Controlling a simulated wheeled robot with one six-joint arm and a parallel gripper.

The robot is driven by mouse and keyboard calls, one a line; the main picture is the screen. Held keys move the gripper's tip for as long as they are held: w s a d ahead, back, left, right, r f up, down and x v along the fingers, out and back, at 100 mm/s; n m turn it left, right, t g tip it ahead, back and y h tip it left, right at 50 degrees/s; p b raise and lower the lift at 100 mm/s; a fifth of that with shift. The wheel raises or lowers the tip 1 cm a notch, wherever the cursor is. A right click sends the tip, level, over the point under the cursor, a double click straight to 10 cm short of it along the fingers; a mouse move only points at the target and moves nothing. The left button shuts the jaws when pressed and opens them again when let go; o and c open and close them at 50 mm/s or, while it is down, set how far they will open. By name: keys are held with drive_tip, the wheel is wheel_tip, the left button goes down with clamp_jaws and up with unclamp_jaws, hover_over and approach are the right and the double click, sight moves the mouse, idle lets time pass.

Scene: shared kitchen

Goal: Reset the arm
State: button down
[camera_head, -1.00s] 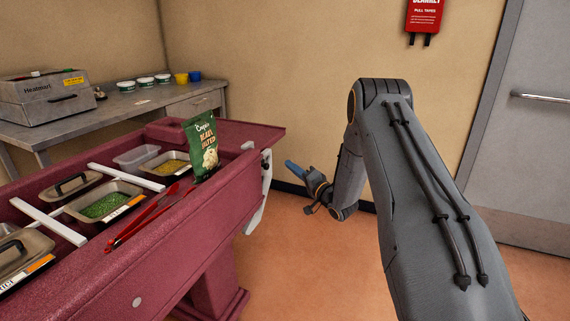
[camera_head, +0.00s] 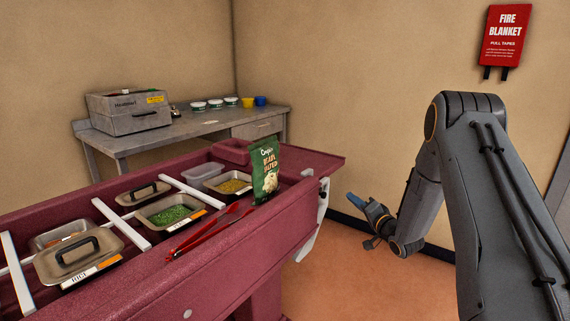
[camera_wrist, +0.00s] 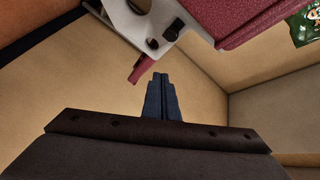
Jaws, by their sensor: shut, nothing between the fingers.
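My gripper (camera_head: 358,206) is on the right side of the head view, at the end of my bent arm. It is in the air to the right of the maroon food counter, apart from it. In the wrist view its blue fingers (camera_wrist: 161,97) are together with nothing between them. The wall and the white bracket at the end of the counter lie beyond the fingertips there.
The maroon counter (camera_head: 235,240) holds several food pans, red tongs (camera_head: 205,232) and a green snack bag (camera_head: 265,170). A steel table (camera_head: 160,146) with a grey box (camera_head: 130,113) stands behind. A red fire blanket case (camera_head: 505,35) hangs on the wall. Orange floor (camera_head: 330,275) shows clear below my gripper.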

drive_tip(key=s+a+r+n+g+h+p, duration=0.1)
drive_tip(key=s+g, duration=0.4)
drive_tip(key=s, duration=1.1)
drive_tip(key=s+a+r+n+g+h+p, duration=0.1)
drive_tip(key=s+a+r+n+g+h, duration=0.2)
drive_tip(key=s, duration=1.3)
drive_tip(key=s+a+r+n+g+h+p, duration=0.1)
drive_tip(key=s+a+r+n+g, duration=0.3)
drive_tip(key=s+g, duration=0.5)
drive_tip(key=s+a+h, duration=0.1)
drive_tip(key=s+a, duration=0.1)
drive_tip(key=s, duration=0.5)
drive_tip(key=shift+a+p, duration=0.3)
drive_tip(key=shift+a, duration=0.05)
drive_tip(key=shift+s+d, duration=0.1)
drive_tip(key=shift+d, duration=0.05)
